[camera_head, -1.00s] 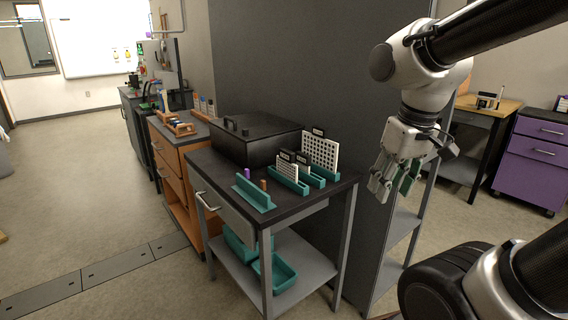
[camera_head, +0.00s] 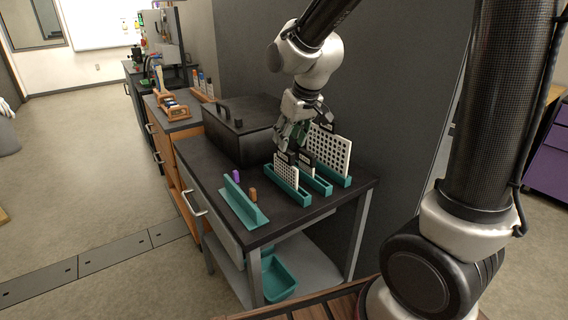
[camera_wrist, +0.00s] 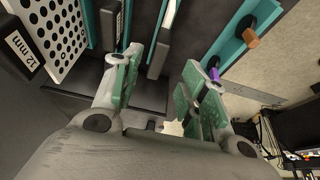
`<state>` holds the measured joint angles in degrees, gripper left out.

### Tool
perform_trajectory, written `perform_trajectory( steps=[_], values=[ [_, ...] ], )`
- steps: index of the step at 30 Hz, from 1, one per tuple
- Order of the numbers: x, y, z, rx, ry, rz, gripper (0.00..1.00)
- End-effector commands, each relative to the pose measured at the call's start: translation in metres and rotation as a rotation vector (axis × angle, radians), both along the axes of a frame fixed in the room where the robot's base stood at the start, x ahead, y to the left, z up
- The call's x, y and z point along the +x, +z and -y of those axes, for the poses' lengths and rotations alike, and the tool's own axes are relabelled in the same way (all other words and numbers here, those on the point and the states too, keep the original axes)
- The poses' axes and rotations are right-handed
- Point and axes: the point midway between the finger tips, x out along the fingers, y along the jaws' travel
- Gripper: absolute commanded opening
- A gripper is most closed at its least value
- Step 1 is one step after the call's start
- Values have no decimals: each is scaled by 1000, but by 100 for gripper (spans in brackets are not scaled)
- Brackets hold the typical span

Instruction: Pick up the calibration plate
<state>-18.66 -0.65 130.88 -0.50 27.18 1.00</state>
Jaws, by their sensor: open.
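Three upright plates with black tags stand in teal slotted holders on the dark cart top. The large white perforated plate (camera_head: 330,148) is at right and its tag reads "12 mm" in the wrist view (camera_wrist: 20,50). A small white perforated plate (camera_head: 287,170) is at left. The middle plate (camera_wrist: 112,25) is mostly hidden in the head view. I cannot tell which is the calibration plate. My gripper (camera_head: 293,148) is open above the holders. In the wrist view, the small plate's edge (camera_wrist: 160,48) lies between the open fingers' lines; I see no contact.
A black lidded box (camera_head: 240,130) stands behind on the cart. A teal angled rack (camera_head: 243,200), a purple peg (camera_head: 237,176) and an orange peg (camera_head: 253,193) are at the front left. Teal bins (camera_head: 278,278) sit on the lower shelf. The cart's front right top is clear.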

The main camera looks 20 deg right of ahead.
Motion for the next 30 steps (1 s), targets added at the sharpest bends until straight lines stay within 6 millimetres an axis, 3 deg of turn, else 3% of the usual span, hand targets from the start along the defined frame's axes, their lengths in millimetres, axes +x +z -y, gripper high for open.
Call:
perform_trajectory(
  steps=[13,22,23,30],
  values=[
    [21,-60,-4,-2,-1,-5,43],
    [25,-67,-5,0,-1,-2,43],
    [24,-66,-5,0,-1,-2,41],
    [24,-66,-5,0,-1,-2,0]
  ],
)
